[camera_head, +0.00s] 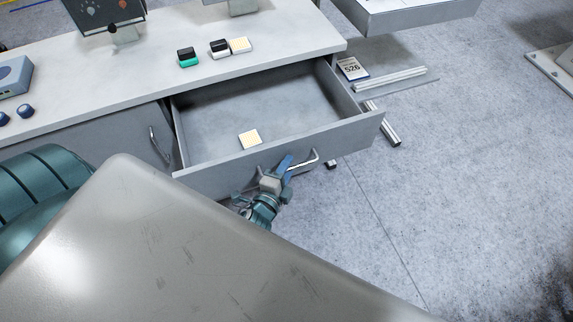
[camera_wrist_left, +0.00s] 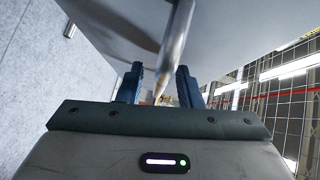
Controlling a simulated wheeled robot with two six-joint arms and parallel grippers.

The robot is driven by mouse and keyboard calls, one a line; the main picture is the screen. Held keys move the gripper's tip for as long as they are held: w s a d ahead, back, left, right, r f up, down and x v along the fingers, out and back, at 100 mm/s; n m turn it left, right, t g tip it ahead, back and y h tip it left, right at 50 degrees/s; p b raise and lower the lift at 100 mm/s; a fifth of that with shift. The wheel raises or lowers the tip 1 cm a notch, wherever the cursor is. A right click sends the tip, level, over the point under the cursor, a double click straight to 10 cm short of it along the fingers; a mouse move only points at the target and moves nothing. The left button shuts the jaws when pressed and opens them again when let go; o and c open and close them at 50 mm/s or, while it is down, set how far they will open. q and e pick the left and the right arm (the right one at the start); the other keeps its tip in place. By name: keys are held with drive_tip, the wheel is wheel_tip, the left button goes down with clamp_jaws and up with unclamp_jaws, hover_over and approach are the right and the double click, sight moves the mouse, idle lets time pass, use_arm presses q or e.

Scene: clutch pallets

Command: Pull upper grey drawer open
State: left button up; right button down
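The upper grey drawer (camera_head: 340,133) is pulled out of the white-topped cabinet, and its inside shows in the head view. A small cream-and-white block (camera_head: 249,139) lies in it near the front wall. The drawer's metal bar handle (camera_head: 303,162) is on its front. My left gripper (camera_head: 282,172) is at this handle. In the left wrist view, the handle bar (camera_wrist_left: 176,48) runs between the two blue fingers (camera_wrist_left: 160,85), which stand apart with gaps beside the bar. Contact with the bar cannot be told. My right gripper is in neither view.
The white tabletop (camera_head: 120,85) bears small blocks, including a green-and-black one (camera_head: 187,57). A closed cabinet front with a handle (camera_head: 160,144) is left of the drawer. Metal profiles (camera_head: 390,78) lie right of it. Floor at right is mostly clear.

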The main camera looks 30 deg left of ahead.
use_arm(q)
drive_tip(key=shift+s, duration=0.1)
drive_tip(key=shift+s, duration=0.3)
drive_tip(key=s+r+b, duration=0.1)
drive_tip(key=s+b, duration=0.1)
drive_tip(key=s, duration=0.8)
drive_tip(key=shift+d+r, duration=0.25)
drive_tip(key=shift+d, duration=0.1)
